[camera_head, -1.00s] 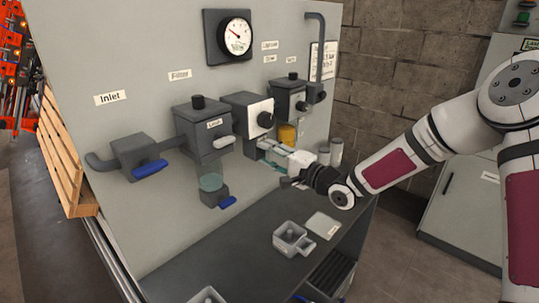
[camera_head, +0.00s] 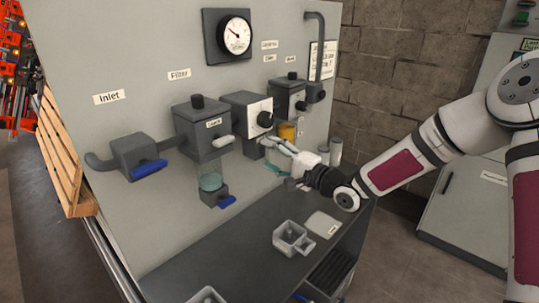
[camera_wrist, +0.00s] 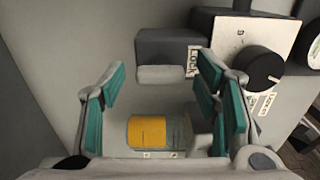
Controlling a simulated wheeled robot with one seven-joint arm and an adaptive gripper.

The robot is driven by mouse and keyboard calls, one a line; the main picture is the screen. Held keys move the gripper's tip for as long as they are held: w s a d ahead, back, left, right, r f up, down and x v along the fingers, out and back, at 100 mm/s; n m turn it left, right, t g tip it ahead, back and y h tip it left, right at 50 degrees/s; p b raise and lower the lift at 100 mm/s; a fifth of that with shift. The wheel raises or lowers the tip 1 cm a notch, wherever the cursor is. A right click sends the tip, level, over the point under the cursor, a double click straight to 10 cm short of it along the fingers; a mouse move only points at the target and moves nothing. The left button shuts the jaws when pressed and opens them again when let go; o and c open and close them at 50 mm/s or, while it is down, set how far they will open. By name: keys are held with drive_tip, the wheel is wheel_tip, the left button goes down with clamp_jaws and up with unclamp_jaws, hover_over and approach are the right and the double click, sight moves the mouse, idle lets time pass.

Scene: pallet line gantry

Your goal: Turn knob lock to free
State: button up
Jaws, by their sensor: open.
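A dark block (camera_head: 201,124) with a "Lock" label and a pale lever (camera_head: 222,141) is on the panel. A pale-faced box (camera_head: 250,104) with a round black knob (camera_head: 265,119) is to its right. My gripper (camera_head: 272,156) is open and empty, below and right of the knob. In the wrist view, the fingers (camera_wrist: 163,95) are spread wide. A dark block (camera_wrist: 168,47) labelled "LOCK" with a pale tab (camera_wrist: 162,75) appears beyond them, with visible space on both sides of the tab. The black knob (camera_wrist: 264,70) shows at right. I cannot tell the lock's setting.
A yellow container (camera_head: 287,132) is close behind my gripper and also shows between the fingers (camera_wrist: 147,132). A gauge (camera_head: 235,35) is above. A blue-handled valve (camera_head: 150,167) is at left.

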drive_tip(key=v, duration=1)
drive_tip(key=shift+s+d, duration=0.25)
drive_tip(key=shift+s, duration=0.05)
